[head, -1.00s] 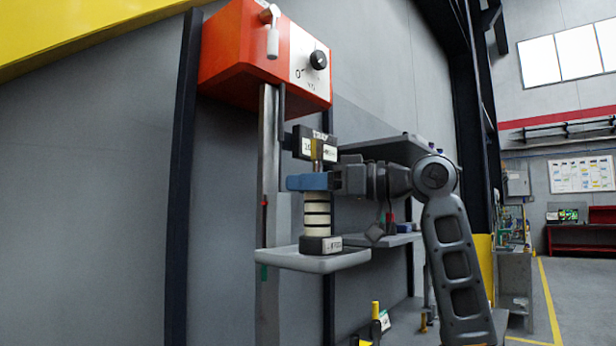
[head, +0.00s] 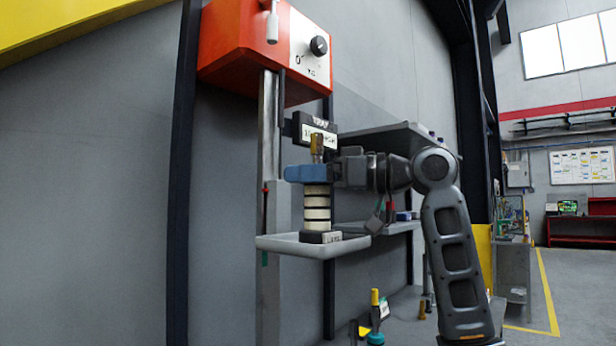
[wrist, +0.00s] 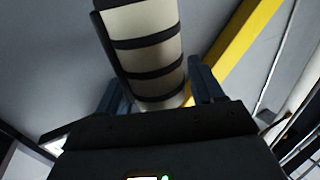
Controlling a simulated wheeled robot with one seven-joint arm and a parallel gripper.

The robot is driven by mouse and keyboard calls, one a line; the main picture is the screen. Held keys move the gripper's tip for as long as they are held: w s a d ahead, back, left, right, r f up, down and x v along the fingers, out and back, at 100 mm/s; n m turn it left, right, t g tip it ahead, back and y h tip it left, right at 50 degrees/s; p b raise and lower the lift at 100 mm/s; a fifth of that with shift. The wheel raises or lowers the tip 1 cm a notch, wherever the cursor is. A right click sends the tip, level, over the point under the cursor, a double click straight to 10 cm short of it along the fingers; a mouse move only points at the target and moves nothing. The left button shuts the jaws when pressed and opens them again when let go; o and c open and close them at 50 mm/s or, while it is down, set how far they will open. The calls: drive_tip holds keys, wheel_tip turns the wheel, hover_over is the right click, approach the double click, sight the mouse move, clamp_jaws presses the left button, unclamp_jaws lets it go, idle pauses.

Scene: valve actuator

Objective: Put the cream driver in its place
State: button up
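The cream driver (head: 317,205) is a cream cylinder with black bands, upright in the head view. My gripper (head: 308,174) has its blue fingers around the driver's upper part, below a brass piece (head: 317,145) on top. A black labelled block (head: 320,237) lies directly below the driver on a light grey tray (head: 285,246). I cannot tell whether it belongs to the driver or whether the driver rests on it.
A red-orange box (head: 235,55) with a dial is above, on a metal post (head: 268,150). A black labelled plate (head: 308,128) is behind the brass piece. Grey shelves (head: 395,135) are to the right. A yellow-handled tool (head: 375,305) stands on the lower surface.

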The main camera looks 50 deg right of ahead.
drive_tip(key=shift+o, duration=0.7)
drive_tip(key=shift+r, duration=0.1)
drive_tip(key=shift+r, duration=0.25)
drive_tip(key=shift+r+p, duration=0.55)
drive_tip(key=shift+p, duration=0.05)
drive_tip(key=b+v, duration=0.2)
drive_tip(key=v, duration=1)
drive_tip(key=shift+f+b, duration=0.3)
drive_tip(key=shift+b, duration=0.05)
